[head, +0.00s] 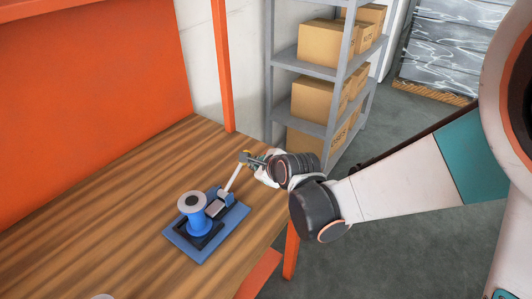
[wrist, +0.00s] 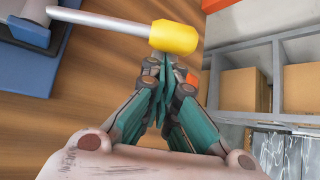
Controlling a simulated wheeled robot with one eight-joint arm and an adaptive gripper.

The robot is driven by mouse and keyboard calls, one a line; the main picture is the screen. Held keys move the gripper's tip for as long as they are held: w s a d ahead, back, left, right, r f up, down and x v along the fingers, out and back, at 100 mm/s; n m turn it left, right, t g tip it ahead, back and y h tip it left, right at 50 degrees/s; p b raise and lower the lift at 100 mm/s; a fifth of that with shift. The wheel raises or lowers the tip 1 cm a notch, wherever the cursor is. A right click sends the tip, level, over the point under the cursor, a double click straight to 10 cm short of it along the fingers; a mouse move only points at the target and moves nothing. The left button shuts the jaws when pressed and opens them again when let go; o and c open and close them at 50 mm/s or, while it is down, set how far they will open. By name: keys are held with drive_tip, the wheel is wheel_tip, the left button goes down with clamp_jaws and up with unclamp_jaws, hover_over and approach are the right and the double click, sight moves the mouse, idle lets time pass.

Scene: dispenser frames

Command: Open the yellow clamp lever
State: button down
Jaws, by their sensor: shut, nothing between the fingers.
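The clamp lever is a pale grey rod (head: 234,178) rising at a slant from a blue fixture (head: 236,217) on the wooden table. In the wrist view the rod (wrist: 105,23) runs across the top and ends in a yellow knob (wrist: 176,38). In the head view the knob is mostly hidden at my gripper (head: 252,159). My gripper, also in the wrist view (wrist: 164,62), is shut with its teal fingers together and nothing between them. Its fingertips are right at the knob's lower side; I cannot tell whether they touch it.
A blue spool-like part (head: 196,216) with a grey top stands on the fixture's plate. The wooden table (head: 110,200) is mostly clear around it. An orange panel (head: 80,110) and post (head: 222,65) stand behind. A grey shelf (head: 318,70) with cardboard boxes stands beyond the table.

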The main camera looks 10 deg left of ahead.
drive_tip(key=shift+r, duration=0.15)
drive_tip(key=shift+s+r, duration=0.15)
drive_tip(key=shift+r, duration=0.05)
